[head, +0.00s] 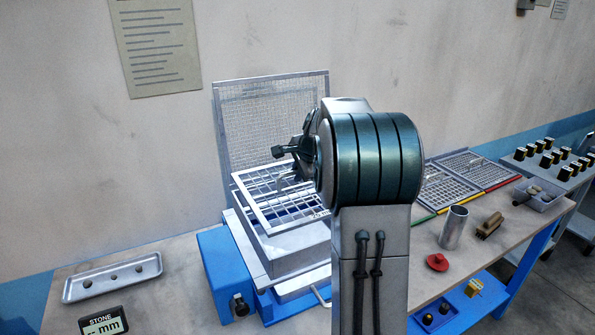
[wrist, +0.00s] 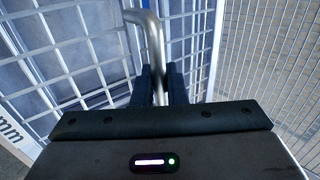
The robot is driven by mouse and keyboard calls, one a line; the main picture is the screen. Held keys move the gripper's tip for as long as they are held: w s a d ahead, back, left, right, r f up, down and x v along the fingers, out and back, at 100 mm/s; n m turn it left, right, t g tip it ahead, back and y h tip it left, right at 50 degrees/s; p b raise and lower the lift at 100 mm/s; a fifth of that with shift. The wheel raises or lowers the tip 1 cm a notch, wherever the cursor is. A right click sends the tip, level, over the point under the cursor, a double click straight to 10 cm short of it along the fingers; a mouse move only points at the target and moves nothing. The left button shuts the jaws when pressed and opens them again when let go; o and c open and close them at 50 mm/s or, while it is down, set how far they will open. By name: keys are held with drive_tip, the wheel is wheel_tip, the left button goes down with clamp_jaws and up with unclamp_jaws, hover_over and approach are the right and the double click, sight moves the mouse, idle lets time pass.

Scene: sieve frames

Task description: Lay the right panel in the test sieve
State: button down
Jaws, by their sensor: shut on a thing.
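My gripper (wrist: 159,85) is shut on the bent metal handle (wrist: 150,35) of a coarse square-grid panel. The panel (wrist: 75,50) has a pale frame. In the head view the panel (head: 265,215) lies over the open top of the test sieve, a grey box (head: 295,250) on a blue machine. It looks slightly skewed to the box; I cannot tell whether it touches the rim. My arm hides its right part and most of my gripper (head: 283,168).
A fine mesh screen (head: 265,110) stands upright behind the sieve. Other grid panels (head: 447,185) lie right of my arm, near a metal cup (head: 453,228) and a red knob-like piece (head: 437,262). A tray with stones (head: 75,294) and a STONE mm display (head: 104,324) are at left.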

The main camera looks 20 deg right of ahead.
drive_tip(key=shift+s+d, duration=0.15)
drive_tip(key=shift+d, duration=0.4)
drive_tip(key=shift+a+f+b, duration=0.15)
drive_tip(key=shift+f+b, duration=0.4)
drive_tip(key=shift+f, duration=0.05)
wheel_tip(320, 180, down, 11)
drive_tip(key=b, duration=0.8)
drive_tip(key=shift+b, duration=0.3)
drive_tip(key=shift+f, duration=0.1)
drive_tip(key=c, duration=1.4)
unclamp_jaws()
drive_tip(key=shift+o, duration=0.2)
drive_tip(key=shift+f, duration=0.1)
drive_tip(key=v, duration=1.4)
drive_tip(key=shift+b, duration=0.3)
